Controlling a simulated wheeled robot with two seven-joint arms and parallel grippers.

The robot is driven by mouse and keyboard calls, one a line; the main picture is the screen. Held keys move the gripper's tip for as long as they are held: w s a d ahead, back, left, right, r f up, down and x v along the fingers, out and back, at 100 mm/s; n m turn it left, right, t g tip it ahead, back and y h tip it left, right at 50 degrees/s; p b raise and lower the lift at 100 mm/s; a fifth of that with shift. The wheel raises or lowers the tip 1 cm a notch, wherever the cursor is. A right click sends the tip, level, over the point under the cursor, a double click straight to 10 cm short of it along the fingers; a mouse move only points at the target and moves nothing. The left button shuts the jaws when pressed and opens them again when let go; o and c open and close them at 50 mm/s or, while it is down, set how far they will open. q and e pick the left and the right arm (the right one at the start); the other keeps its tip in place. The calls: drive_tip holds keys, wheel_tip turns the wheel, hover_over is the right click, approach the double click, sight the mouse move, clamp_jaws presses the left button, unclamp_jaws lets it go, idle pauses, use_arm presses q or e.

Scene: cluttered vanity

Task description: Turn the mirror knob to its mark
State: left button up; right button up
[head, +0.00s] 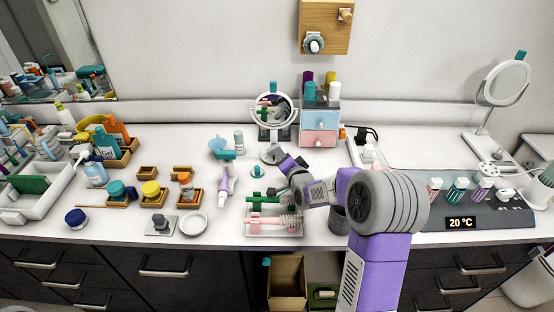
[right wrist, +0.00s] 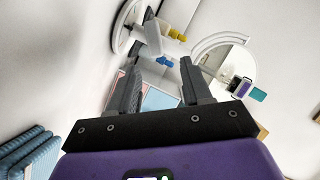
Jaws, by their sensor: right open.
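A round tabletop mirror (head: 275,111) on a stand, with a teal piece (head: 273,87) at the top of its rim, stands at the back middle in the head view. I cannot make out its mark. My right gripper (head: 277,154) is low in front of this mirror, apart from its rim. In the right wrist view my right gripper (right wrist: 157,75) has its two dark fingers spread with nothing between them. A round white-rimmed mirror (right wrist: 225,58) shows tilted beyond the fingers, with a teal and purple piece (right wrist: 256,94) beside it. My left gripper is out of view.
A drawer box (head: 320,124) with bottles on top stands right of the mirror. A second round mirror (head: 507,83) stands far right. A wooden wall panel (head: 326,27) carries a knob (head: 313,43). Several small trays and bottles crowd the left; a rack (head: 273,231) lies in front.

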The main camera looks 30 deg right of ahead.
sight(274, 148)
drive_tip(key=shift+w+f, duration=0.3)
drive_tip(key=shift+f, duration=0.3)
drive_tip(key=shift+b+x, duration=0.65)
drive_tip(key=shift+x, duration=2.9)
drive_tip(key=shift+d+r, duration=0.1)
clamp_jaws()
